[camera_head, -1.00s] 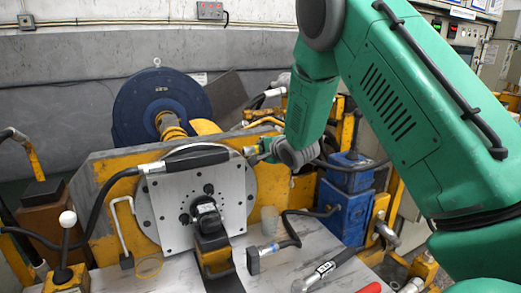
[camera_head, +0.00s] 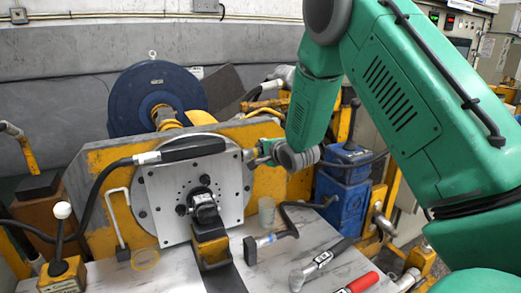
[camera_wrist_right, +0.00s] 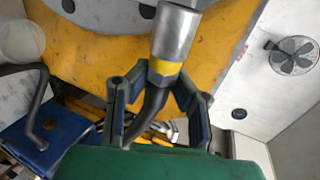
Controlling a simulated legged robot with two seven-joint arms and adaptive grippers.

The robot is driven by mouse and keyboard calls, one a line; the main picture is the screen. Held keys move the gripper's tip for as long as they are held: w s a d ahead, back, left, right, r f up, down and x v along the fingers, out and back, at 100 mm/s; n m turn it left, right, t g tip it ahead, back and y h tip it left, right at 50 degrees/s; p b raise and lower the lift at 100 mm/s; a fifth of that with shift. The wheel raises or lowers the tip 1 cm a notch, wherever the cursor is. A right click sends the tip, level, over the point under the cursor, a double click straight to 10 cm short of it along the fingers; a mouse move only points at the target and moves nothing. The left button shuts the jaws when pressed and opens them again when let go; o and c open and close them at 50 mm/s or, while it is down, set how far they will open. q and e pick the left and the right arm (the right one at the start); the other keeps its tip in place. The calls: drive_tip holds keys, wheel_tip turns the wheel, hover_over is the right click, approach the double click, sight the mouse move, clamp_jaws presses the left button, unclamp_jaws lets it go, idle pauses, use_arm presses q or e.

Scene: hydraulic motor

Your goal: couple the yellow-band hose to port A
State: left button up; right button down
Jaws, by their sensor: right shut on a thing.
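My right gripper (camera_head: 262,152) is beside the right edge of the silver motor plate (camera_head: 165,215). In the right wrist view, its two fingers (camera_wrist_right: 160,82) are shut around the yellow-band hose (camera_wrist_right: 166,69), just below a silver end fitting (camera_wrist_right: 175,32). The fitting points up in that view, and the black hose bends down between the fingers. In the head view the held hose end is small and mostly hidden by the gripper. I cannot make out which opening is port A. My left gripper is not in view.
Another black hose (camera_head: 98,195) with a silver fitting runs to the plate's top. A black motor part (camera_head: 205,208) juts out in front of the plate. A blue box (camera_head: 342,203), a clear cup (camera_head: 266,211) and tools with a red handle (camera_head: 362,282) are at the right.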

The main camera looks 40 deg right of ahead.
sight(229, 191)
drive_tip(key=shift+f+b, duration=3.65)
drive_tip(key=shift+f, duration=2.6)
drive_tip(key=shift+w+a, duration=0.45)
drive_tip(key=shift+a, duration=0.85)
drive_tip(key=shift+w+a, duration=0.4)
drive_tip(key=shift+a, duration=0.9)
drive_tip(key=shift+w+a, duration=0.45)
drive_tip(key=shift+a, duration=0.85)
drive_tip(key=shift+w+a, duration=0.3)
drive_tip(key=shift+a, duration=0.65)
drive_tip(key=c, duration=1.4)
unclamp_jaws()
drive_tip(key=shift+r, duration=0.1)
drive_tip(key=shift+o, duration=0.6)
